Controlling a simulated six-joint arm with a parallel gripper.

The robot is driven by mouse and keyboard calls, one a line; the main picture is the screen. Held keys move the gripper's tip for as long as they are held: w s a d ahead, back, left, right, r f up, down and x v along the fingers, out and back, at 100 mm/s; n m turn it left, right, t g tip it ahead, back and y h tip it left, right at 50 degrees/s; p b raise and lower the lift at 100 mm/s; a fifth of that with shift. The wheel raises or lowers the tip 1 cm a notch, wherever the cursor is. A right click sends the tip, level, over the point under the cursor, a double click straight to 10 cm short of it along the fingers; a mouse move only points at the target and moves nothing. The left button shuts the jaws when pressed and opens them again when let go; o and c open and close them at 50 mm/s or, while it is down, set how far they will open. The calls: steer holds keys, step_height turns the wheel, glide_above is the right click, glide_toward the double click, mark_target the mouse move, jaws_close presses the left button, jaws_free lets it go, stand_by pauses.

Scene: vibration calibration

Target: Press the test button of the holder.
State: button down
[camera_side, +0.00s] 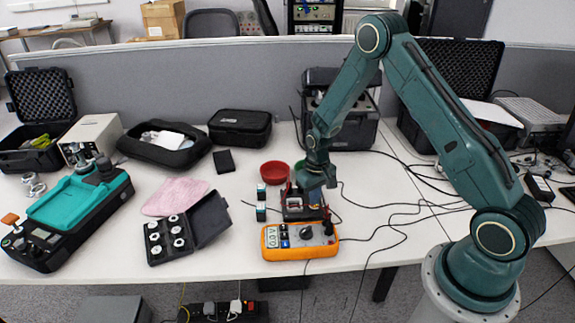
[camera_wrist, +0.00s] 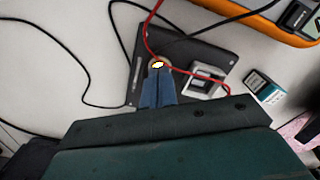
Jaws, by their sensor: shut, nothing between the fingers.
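The holder is a dark flat plate (camera_wrist: 212,58) with a silver square frame (camera_wrist: 205,78) on it in the wrist view. A small round piece with a brass-coloured rim and a bright yellow-white centre (camera_wrist: 158,64), which looks like the test button, sits near the plate's left side. My gripper (camera_wrist: 158,74) is shut and empty, its blue-grey fingertips at the near edge of this round piece and partly covering it. I cannot tell whether they touch. In the side view my gripper (camera_side: 311,189) points down over the holder (camera_side: 304,213), hiding part of it.
An orange instrument (camera_side: 300,241) with knobs stands just in front of the holder. Small teal-and-white boxes (camera_side: 261,203) stand to its left. A red bowl (camera_side: 273,172) is behind. A red wire (camera_wrist: 185,68) crosses the plate, and black cables (camera_side: 390,213) lie to the right.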

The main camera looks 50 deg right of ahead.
steer(key=shift+r, duration=3.5)
steer(key=shift+r, duration=0.1)
step_height(320, 180, up, 11)
steer(key=t, duration=0.1)
glide_above(314, 214)
steer(key=s+a+r+n+t, duration=0.1)
steer(key=s+a+r, duration=0.15)
steer(key=r, duration=0.25)
steer(key=s+a+r+t, duration=0.1)
steer(key=s+r, duration=0.2)
steer(key=r, duration=0.1)
steer(key=s+a+r+n+t, duration=0.1)
steer(key=s+r, duration=0.3)
steer(key=s, duration=0.5)
steer(key=s+a+r+n+t, duration=0.1)
steer(key=s+a+r, duration=0.3)
steer(key=s, duration=0.4)
steer(key=shift+s+t, duration=0.3)
steer(key=shift+s, duration=0.1)
